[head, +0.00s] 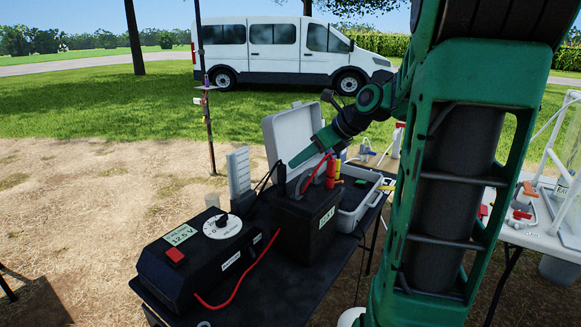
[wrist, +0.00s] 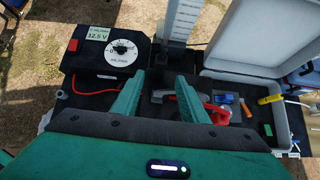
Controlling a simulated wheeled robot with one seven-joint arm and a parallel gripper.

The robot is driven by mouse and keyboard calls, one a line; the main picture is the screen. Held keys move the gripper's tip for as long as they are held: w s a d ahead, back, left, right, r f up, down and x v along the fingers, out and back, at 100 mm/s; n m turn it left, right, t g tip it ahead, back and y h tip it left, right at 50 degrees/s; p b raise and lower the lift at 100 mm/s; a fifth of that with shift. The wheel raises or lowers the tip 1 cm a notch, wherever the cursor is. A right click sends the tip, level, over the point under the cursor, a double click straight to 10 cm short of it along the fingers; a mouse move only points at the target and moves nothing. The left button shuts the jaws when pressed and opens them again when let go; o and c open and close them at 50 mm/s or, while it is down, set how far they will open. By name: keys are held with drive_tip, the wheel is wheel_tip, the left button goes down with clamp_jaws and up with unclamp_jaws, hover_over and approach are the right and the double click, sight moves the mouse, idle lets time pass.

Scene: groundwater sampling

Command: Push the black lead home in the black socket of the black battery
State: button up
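The black battery (head: 305,225) stands on the dark table, with a pale label on its side. A black plug-like piece (head: 281,173), probably the black lead's end, stands on its near left top; a black cable loops beside it. I cannot tell how deep it sits, and the black socket is hidden. My gripper (head: 291,165) reaches in from the upper right, its tip right beside that piece; contact is unclear. In the wrist view my gripper (wrist: 161,76) shows its two green fingers apart, with a dark gap between them and nothing clearly held.
A black control box (head: 195,255) with a white dial stands left of the battery, joined by a red lead (head: 240,283). A red plug (head: 331,170) stands on the battery's far side. An open grey case (head: 360,200) lies behind, its lid raised.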

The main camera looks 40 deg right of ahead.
drive_tip(key=v, duration=0.2)
drive_tip(key=shift+s+r, duration=0.2)
drive_tip(key=shift+f, duration=0.1)
idle(0.4)
drive_tip(key=s+a+f+n+g+h, duration=0.1)
drive_tip(key=s+a+f+n+g, duration=0.1)
drive_tip(key=s+n, duration=0.6)
drive_tip(key=s+a+f+n+g+h, duration=0.1)
drive_tip(key=s+a+f+n+g, duration=0.2)
drive_tip(key=s+f+n, duration=0.3)
drive_tip(key=s+a+f+n+g, duration=0.3)
drive_tip(key=s+f+n, duration=0.1)
drive_tip(key=s+n, duration=0.7)
drive_tip(key=shift+s+f+n+g+h, duration=0.4)
drive_tip(key=shift+s, duration=0.7)
drive_tip(key=shift+w+a, duration=0.1)
